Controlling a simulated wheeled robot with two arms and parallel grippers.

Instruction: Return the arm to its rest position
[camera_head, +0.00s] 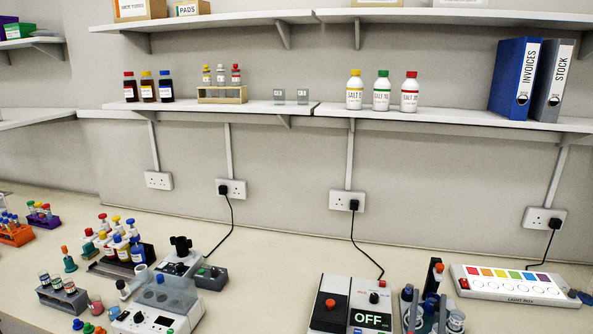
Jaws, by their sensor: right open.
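My right gripper (428,308) shows small at the bottom edge, right of the balance-like unit. Its two grey fingers stand apart, and I see nothing held between them. My arm behind it is mostly cut off by the picture's lower edge. My left gripper and left arm are not in view.
A device with an OFF display (370,320) stands left of the gripper. A dark upright block (433,278) with a red top stands just behind it. A light box (515,285) lies to the right. Bottles, racks and a clear-lidded machine (160,305) crowd the left bench. Shelves hang above.

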